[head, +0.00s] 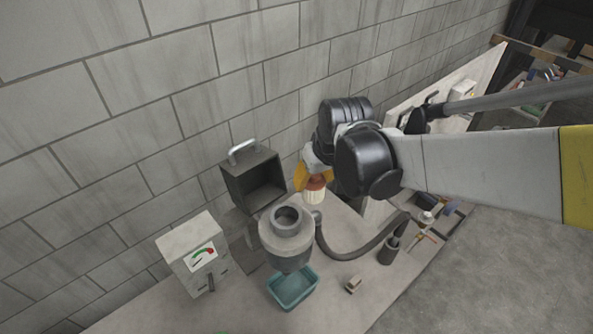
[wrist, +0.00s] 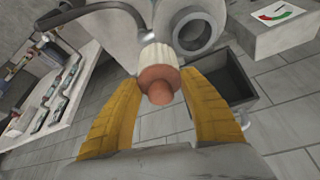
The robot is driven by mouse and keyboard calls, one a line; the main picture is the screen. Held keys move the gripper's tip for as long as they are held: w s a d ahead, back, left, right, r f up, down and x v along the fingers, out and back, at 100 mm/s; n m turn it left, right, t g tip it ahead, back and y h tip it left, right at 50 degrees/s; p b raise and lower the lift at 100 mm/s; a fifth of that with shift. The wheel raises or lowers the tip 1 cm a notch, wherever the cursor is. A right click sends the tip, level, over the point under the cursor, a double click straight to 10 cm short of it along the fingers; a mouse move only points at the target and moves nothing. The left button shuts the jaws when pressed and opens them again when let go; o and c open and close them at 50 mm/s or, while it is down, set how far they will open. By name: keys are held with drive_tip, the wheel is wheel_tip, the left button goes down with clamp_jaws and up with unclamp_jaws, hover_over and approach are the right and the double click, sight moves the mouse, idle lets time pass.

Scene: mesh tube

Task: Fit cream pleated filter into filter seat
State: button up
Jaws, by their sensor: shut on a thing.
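The cream pleated filter (wrist: 158,60) has an orange-brown cap with a knob and is held between the yellow fingers of my gripper (wrist: 160,82). In the head view the filter (head: 315,193) hangs below my gripper (head: 312,179), cream end down. The filter seat (head: 287,217) appears to be the round opening on top of the grey canister, to the left of and nearer than the filter. In the wrist view the seat (wrist: 197,32) is a grey ring just right of the filter's far end. The filter is apart from it in the head view.
A dark open box with a handle (head: 255,181) stands behind the canister by the block wall. A gauge box (head: 195,255) is at left. A teal tray (head: 292,288) lies in front. A grey hose (head: 350,258) runs right toward a dark cup (head: 388,251); a small block (head: 353,284) lies nearby.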

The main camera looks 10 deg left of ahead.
drive_tip(key=shift+s+a+f+b, duration=0.7)
drive_tip(key=shift+a+f, duration=0.35)
drive_tip(key=shift+f, duration=0.35)
drive_tip(key=shift+s+a+f+b, duration=0.55)
drive_tip(key=shift+a+f+b, duration=0.2)
drive_tip(key=shift+a+f, duration=0.5)
drive_tip(key=shift+s+a+f+b, duration=0.6)
drive_tip(key=shift+a+f+b, duration=0.2)
drive_tip(key=shift+f, duration=0.75)
drive_tip(key=shift+f, duration=0.15)
drive_tip(key=o, duration=1.1)
